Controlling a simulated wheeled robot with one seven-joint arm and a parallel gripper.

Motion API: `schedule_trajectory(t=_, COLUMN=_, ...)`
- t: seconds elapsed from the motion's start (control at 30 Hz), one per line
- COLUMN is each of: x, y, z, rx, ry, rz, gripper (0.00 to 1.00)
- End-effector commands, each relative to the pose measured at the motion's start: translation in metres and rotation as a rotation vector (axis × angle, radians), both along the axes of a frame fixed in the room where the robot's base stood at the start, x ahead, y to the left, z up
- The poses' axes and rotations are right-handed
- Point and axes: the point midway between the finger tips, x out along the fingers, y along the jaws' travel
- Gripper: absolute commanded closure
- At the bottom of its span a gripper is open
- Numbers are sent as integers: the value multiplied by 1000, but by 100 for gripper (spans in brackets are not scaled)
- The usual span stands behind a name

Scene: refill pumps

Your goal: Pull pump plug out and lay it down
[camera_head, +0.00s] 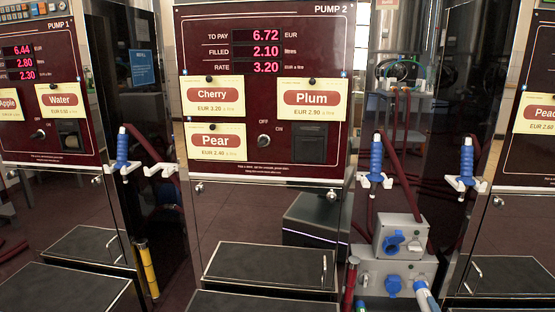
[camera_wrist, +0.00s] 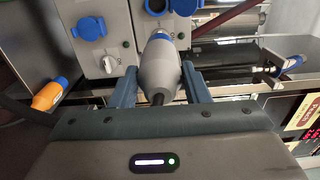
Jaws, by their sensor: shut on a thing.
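In the wrist view, a grey plug (camera_wrist: 159,70) with a blue collar sits between the two blue-grey fingers of my gripper (camera_wrist: 160,80), which is shut on its body. Its dark cable end points toward my gripper's palm. The plug's front end lies against the grey socket box (camera_wrist: 118,58); the contacts are hidden, so how deep it sits cannot be told. In the head view, grey socket boxes (camera_head: 392,275) with blue lids stand right of pump 2, and a pale plug-like end (camera_head: 425,298) with blue shows at the lower box. My gripper is not visible in the head view.
Blue socket lids (camera_wrist: 88,28) stick out beside the plug. An orange connector (camera_wrist: 50,93) lies at the left on a dark surface. Blue nozzles (camera_head: 376,160) and red hoses hang near the boxes. A dark step (camera_head: 275,265) stands before pump 2.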

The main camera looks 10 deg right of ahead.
Motion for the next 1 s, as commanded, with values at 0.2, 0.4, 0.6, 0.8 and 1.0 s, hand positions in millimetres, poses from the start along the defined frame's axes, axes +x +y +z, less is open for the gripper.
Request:
schedule_trajectory(t=0.2, x=30, y=33, z=4, rx=-2, ry=-1, rz=48, gripper=94)
schedule_trajectory(t=0.4, x=54, y=66, z=8, rx=0, ry=0, rz=81, gripper=94)
schedule_trajectory(t=0.6, x=88, y=120, z=12, rx=-1, ry=0, rz=131, gripper=94)
schedule_trajectory(t=0.8, x=119, y=195, z=14, rx=-2, ry=0, rz=186, gripper=94)
schedule_trajectory(t=1.0, x=136, y=271, z=14, rx=-1, ry=1, rz=236, gripper=94)
